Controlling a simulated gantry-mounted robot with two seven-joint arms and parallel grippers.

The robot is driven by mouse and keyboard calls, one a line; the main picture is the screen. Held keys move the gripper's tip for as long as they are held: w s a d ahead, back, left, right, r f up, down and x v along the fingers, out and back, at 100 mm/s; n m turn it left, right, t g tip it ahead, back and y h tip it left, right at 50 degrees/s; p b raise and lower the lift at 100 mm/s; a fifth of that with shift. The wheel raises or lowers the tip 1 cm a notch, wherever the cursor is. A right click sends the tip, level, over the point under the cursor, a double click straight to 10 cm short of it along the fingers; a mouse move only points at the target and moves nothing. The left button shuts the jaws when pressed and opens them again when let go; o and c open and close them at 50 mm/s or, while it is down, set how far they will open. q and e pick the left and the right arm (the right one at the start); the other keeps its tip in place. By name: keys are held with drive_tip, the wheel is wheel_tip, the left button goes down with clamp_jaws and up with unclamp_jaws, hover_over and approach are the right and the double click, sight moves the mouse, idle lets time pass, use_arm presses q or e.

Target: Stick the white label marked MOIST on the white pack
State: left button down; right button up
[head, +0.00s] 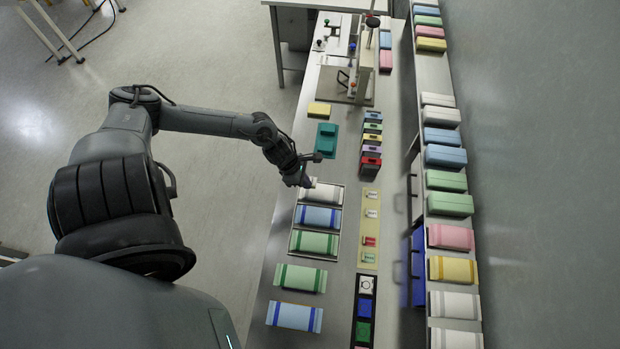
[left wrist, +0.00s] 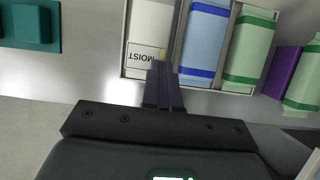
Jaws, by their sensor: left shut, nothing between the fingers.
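The white pack (head: 322,190) lies in the first place of a shallow tray (head: 292,243), beside a blue pack and a green pack. In the left wrist view the white pack (left wrist: 150,20) carries a white label marked MOIST (left wrist: 143,60) at its near end, with the text upside down there. My left gripper (head: 309,183) is shut and empty, at the left end of the pack. In the left wrist view its fingertips (left wrist: 162,68) overlap the label's edge; I cannot tell whether they touch it. My right gripper is out of view.
A teal stand (head: 325,139) and a yellow block (head: 319,110) sit beyond the tray. A beige strip (head: 370,228) with several labels lies to the right. Loose green and blue packs (head: 294,317) lie nearer. A shelf of packs (head: 415,75) runs along the right.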

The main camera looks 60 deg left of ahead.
sight(309, 194)
use_arm(q)
drive_tip(key=shift+f+b, duration=1.6)
drive_tip(key=shift+f, duration=0.65)
drive_tip(key=shift+f+b, duration=0.35)
drive_tip(key=shift+b, duration=0.05)
drive_tip(key=shift+f+b, duration=0.3)
drive_tip(key=shift+s+f, duration=0.1)
drive_tip(key=c, duration=1.3)
unclamp_jaws()
drive_tip(key=shift+c, duration=0.2)
